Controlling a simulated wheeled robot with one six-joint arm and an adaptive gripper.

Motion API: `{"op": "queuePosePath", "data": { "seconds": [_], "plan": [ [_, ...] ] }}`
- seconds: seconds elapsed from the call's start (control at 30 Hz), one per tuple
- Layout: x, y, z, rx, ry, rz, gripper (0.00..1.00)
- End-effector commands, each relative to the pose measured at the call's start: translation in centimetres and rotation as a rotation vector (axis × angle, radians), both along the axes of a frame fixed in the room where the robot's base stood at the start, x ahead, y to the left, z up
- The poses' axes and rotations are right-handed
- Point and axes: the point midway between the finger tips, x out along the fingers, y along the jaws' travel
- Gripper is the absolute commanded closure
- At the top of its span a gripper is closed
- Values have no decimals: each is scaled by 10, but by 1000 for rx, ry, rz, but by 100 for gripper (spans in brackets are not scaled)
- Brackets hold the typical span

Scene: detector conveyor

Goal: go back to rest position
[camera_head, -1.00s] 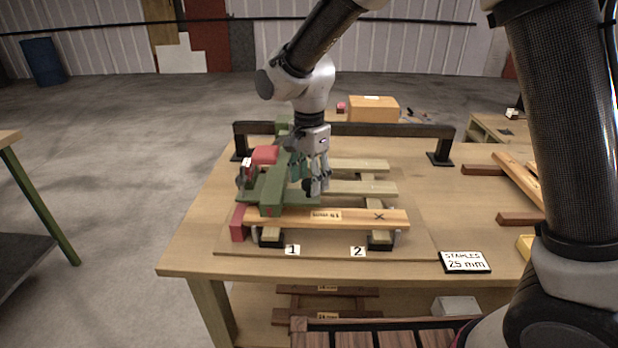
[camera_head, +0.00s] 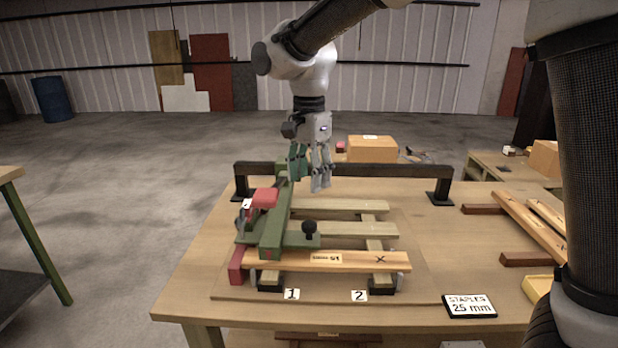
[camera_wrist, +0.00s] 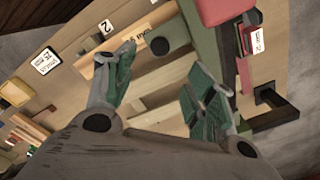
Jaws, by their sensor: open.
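My gripper (camera_head: 312,172) is open and empty, raised above the back part of the pallet frame on the wooden table (camera_head: 190,300). In the wrist view its two green-padded fingers (camera_wrist: 158,88) are spread apart with nothing between them. Below it, the green fixture (camera_head: 272,232) with a red block (camera_head: 264,198) and a black knob (camera_head: 309,227) lies across the left end of the slats. The front board (camera_head: 350,260) carries a label and an X mark. The knob also shows in the wrist view (camera_wrist: 160,46), beyond the fingertips and apart from them.
A black rail (camera_head: 380,170) on posts runs along the table's back, close behind my gripper. A cardboard box (camera_head: 372,149) stands behind it. Loose boards (camera_head: 530,222) lie at the right. A "STAPLES 25 mm" sign (camera_head: 469,306) sits at the front right. Space above the table is open.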

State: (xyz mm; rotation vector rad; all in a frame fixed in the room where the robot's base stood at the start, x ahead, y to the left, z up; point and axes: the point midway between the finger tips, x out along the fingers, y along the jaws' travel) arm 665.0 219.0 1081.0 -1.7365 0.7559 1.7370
Motion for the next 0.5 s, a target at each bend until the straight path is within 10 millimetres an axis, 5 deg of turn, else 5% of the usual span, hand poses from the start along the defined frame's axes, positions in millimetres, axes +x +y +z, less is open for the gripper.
{"op": "queuePosePath", "data": {
  "seconds": [0.17, 0.3, 0.5],
  "plan": [
    [0, 0, 0, 1, -1, 90, 45],
    [-3, -3, -9, -3, 4, 347, 45],
    [-35, -53, -20, -12, 34, 789, 45]
  ]
}}
